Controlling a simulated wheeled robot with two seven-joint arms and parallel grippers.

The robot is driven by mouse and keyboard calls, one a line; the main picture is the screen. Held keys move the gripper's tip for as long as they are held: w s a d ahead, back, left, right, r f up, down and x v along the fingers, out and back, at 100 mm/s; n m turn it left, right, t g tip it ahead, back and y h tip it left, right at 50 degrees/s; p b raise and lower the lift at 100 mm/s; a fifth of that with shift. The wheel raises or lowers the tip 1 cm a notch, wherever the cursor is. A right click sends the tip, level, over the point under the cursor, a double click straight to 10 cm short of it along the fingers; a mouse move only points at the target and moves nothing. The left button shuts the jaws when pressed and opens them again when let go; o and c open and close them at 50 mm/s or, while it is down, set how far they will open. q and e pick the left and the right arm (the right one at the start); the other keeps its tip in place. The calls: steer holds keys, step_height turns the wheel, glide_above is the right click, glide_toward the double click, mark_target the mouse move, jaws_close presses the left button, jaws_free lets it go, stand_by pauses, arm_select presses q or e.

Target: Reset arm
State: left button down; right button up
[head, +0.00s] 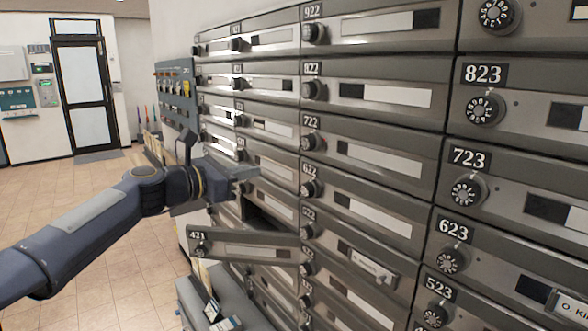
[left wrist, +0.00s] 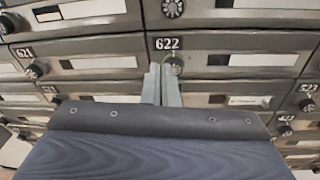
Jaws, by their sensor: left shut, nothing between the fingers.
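My left arm comes in from the left in the head view. My left gripper (head: 246,180) is shut and empty, in front of the mailbox wall. In the left wrist view its two pale fingers (left wrist: 162,84) are together just below the 622 label (left wrist: 167,44), overlapping the knob there; I cannot tell whether they touch it. Below the gripper in the head view, the door of mailbox 421 (head: 262,251) hangs open, sticking out from the wall. A dark open compartment (head: 262,223) shows behind it. My right gripper is not in view.
Rows of grey mailbox doors with dial knobs, such as 722 (head: 400,181), fill the right side. A grey ledge (head: 187,292) with small items stands below the open door. Tiled floor (head: 110,290) lies free at left, with a glass door (head: 84,95) far back.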

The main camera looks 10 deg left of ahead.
arm_select(q)
steer(key=s+f+m+g+y, duration=0.2)
steer(key=s+f+m, duration=0.6)
steer(key=s, duration=0.4)
steer(key=s+d+f+m+g+y, duration=0.1)
steer(key=s+f+m+g+y, duration=0.1)
steer(key=s+f+m, duration=0.6)
steer(key=s+f+m+g+y+p, duration=0.1)
steer(key=s+f+m+g, duration=0.3)
steer(key=s+f+m, duration=0.5)
steer(key=s+f+y, duration=0.1)
steer(key=s+f, duration=0.1)
steer(key=s, duration=0.6)
steer(key=shift+d+f+y, duration=0.15)
steer(key=shift+f+y, duration=0.15)
